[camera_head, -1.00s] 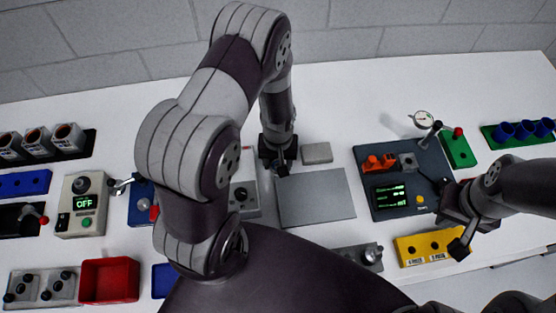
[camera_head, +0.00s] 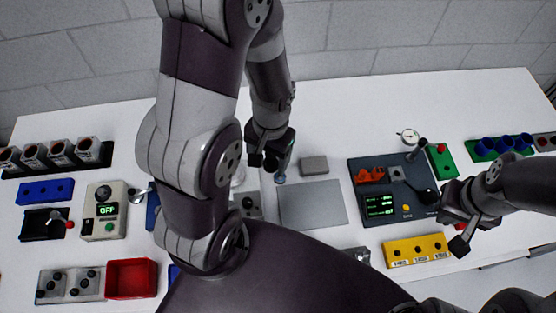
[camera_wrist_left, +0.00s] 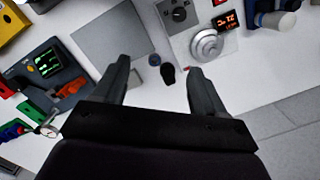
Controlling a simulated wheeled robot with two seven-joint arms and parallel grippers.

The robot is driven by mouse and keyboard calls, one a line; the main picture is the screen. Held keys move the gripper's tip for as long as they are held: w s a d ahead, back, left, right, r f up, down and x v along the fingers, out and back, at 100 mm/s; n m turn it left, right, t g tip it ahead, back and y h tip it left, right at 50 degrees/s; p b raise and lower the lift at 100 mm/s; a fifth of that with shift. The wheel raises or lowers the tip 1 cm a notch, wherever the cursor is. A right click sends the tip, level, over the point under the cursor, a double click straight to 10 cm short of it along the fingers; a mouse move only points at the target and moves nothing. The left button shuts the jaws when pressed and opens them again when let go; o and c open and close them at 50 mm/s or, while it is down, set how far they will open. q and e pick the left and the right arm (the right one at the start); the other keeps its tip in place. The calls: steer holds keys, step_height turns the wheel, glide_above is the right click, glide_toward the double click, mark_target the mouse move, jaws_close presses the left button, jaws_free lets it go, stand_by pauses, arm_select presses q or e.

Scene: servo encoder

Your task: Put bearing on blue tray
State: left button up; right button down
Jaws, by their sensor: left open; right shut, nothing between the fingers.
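My left gripper (camera_head: 270,162) is open above the table, behind the flat grey plate. In the left wrist view its fingers (camera_wrist_left: 160,82) stand apart, with a small dark round-topped piece (camera_wrist_left: 168,74) between and below them. A smaller grey piece (camera_wrist_left: 155,60) lies close by. I cannot tell for certain which piece is the bearing. A blue tray-like piece (camera_head: 173,271) shows only as a sliver beside the red bin, mostly hidden by my left arm. My right gripper (camera_head: 463,222) is shut and empty at the right, near the yellow block.
A grey plate (camera_head: 312,204) lies in the middle, with a small grey block (camera_head: 314,165) behind it. A dark instrument panel (camera_head: 392,190) stands right. At left are a red bin (camera_head: 132,279), an OFF-display box (camera_head: 104,211) and a blue holed block (camera_head: 45,191).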

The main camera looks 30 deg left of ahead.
arm_select(q)
steer(key=w+a+f+n+p, duration=0.1)
steer(key=w+a+f+n, duration=0.15)
steer(key=f, duration=0.65)
steer(key=n+t+b, duration=0.1)
steer(key=n+b, duration=0.1)
steer(key=b, duration=0.4)
glide_above(280, 179)
steer(key=f, duration=1.1)
steer(key=shift+a+f, duration=0.2)
steer(key=shift+f, duration=0.1)
steer(key=f, duration=0.4)
steer(key=shift+s+d+f, duration=0.15)
steer(key=shift+d+f, duration=0.05)
arm_select(e)
steer(key=f, duration=0.2)
steer(key=w+f, duration=0.1)
steer(key=f, duration=0.1)
steer(key=shift+f, duration=0.3)
arm_select(q)
steer(key=c, duration=1.2)
